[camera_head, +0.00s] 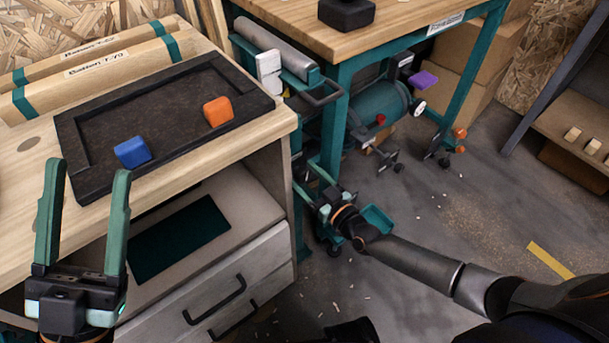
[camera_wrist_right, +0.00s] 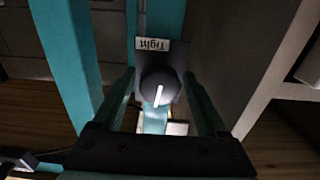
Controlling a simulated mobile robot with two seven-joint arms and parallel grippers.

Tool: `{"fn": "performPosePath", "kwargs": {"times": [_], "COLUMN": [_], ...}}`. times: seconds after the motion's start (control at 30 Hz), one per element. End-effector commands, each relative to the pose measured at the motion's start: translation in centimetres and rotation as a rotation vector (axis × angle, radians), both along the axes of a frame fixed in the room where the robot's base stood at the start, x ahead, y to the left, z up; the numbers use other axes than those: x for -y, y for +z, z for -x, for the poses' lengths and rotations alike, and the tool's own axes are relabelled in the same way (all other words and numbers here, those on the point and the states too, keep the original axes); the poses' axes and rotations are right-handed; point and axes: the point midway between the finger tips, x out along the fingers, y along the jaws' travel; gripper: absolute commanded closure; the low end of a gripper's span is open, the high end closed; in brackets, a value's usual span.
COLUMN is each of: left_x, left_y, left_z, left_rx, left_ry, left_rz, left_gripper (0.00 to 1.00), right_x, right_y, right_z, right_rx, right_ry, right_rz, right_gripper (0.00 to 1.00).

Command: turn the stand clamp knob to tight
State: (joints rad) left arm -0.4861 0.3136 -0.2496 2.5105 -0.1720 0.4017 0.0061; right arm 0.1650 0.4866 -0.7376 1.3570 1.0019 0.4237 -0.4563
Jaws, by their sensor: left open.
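The dark round stand clamp knob (camera_wrist_right: 158,90) shows in the right wrist view with a white pointer line, nearly upright in the picture. A "Tight" label (camera_wrist_right: 152,44), upside down, sits just above the knob. My right gripper (camera_wrist_right: 160,76) has one finger on each side of the knob, apart; I cannot tell whether either touches it. In the head view my right gripper (camera_head: 312,185) is low beside the teal bench leg, and the knob is hidden. My left gripper (camera_head: 86,168) is open and empty in front of the wooden cabinet.
A black tray (camera_head: 83,168) on the cabinet top holds a blue block (camera_head: 132,152) and an orange block (camera_head: 218,111). The teal bench (camera_head: 335,125) stands close to the right arm. The floor (camera_head: 450,210) at right is mostly clear.

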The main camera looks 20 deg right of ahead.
Motion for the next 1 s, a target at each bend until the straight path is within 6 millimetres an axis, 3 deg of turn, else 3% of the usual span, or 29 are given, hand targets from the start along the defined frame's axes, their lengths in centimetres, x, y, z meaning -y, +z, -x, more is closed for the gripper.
{"fn": "performPosePath", "kwargs": {"times": [0.07,0.6,1.0], "left_x": [0.01,0.03,0.03], "left_y": [0.00,0.00,-0.11], "left_z": [0.00,0.02,0.01], "left_rx": [0.000,0.000,0.000], "left_ry": [0.000,-0.001,0.000], "left_rz": [0.000,0.001,0.000], "left_gripper": [0.40,0.40,0.40], "right_x": [0.02,0.03,0.02], "right_y": [-0.01,-0.02,-0.06], "right_z": [0.02,0.04,0.07], "right_rx": [0.000,0.000,-0.027], "right_ry": [0.000,0.000,-0.001], "right_rz": [0.000,0.000,-0.074], "right_gripper": [0.35,0.96,0.97]}}
